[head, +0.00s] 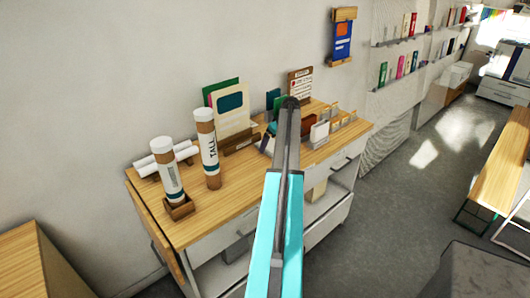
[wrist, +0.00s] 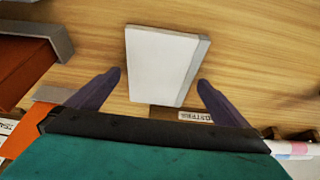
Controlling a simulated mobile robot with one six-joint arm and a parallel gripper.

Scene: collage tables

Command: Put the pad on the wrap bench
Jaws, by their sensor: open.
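A white pad (wrist: 165,62) with a grey strip along one edge lies on a wooden surface in the wrist view. My gripper (wrist: 160,76) is open, with one dark finger on each side of the pad's near part. It does not grip the pad. In the head view my arm hides most of the gripper and the place below it, so I cannot pick out the pad there. No surface in view is clearly marked as the wrap bench.
The wooden-topped table (head: 235,190) holds two upright tubes, one a tall tube (head: 208,150), paper rolls (head: 165,160), folders (head: 230,112) and card holders (head: 335,125). Another wooden top (head: 500,165) stands at right, across grey floor (head: 400,215). A wooden surface (head: 35,265) is at lower left.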

